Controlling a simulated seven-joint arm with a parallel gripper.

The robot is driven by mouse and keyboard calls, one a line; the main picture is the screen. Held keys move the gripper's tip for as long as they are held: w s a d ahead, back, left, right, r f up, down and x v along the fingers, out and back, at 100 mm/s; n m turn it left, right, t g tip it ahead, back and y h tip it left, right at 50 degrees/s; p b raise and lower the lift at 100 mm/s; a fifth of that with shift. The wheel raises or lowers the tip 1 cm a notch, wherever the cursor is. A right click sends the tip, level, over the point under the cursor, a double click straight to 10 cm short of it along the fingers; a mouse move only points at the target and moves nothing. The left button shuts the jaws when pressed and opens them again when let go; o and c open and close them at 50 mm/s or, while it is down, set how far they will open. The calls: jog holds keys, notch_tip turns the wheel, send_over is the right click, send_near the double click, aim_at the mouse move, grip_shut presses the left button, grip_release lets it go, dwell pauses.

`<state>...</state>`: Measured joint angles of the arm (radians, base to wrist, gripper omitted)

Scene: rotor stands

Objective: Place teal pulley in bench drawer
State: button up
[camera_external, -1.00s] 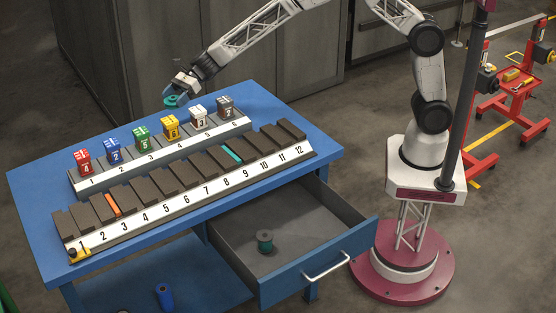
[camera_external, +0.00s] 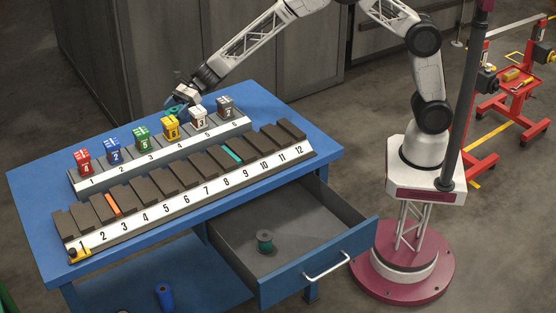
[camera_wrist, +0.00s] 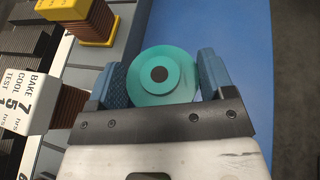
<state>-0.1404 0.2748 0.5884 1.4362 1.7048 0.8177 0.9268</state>
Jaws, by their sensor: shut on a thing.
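The teal pulley (camera_wrist: 161,73) is a round disc with a dark centre hole. In the wrist view it sits between the two blue fingers of my gripper (camera_wrist: 161,80), which is shut on it. In the external view my gripper (camera_external: 177,106) and the pulley (camera_external: 175,111) are at the bench's back edge, behind the yellow and white blocks. The blocks partly hide them, and I cannot tell if the pulley touches the bench. The bench drawer (camera_external: 318,262) is pulled open at the front right.
A dark green spool (camera_external: 265,241) stands in the drawer, with bare floor around it. Numbered coloured blocks stand on a back rack (camera_external: 160,160). A front rack (camera_external: 190,197) holds dark slabs, one orange and one teal piece. A blue cylinder (camera_external: 164,297) is on the lower shelf.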

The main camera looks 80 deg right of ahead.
jog(key=shift+f, duration=0.2)
jog(key=shift+f, duration=2.4)
jog(key=shift+f, duration=0.1)
jog(key=o, duration=0.8)
jog(key=shift+f, duration=0.1)
jog(key=shift+o, duration=0.2)
jog(key=shift+r, duration=0.2)
jog(key=v, duration=1.2)
jog(key=shift+o, duration=1.3)
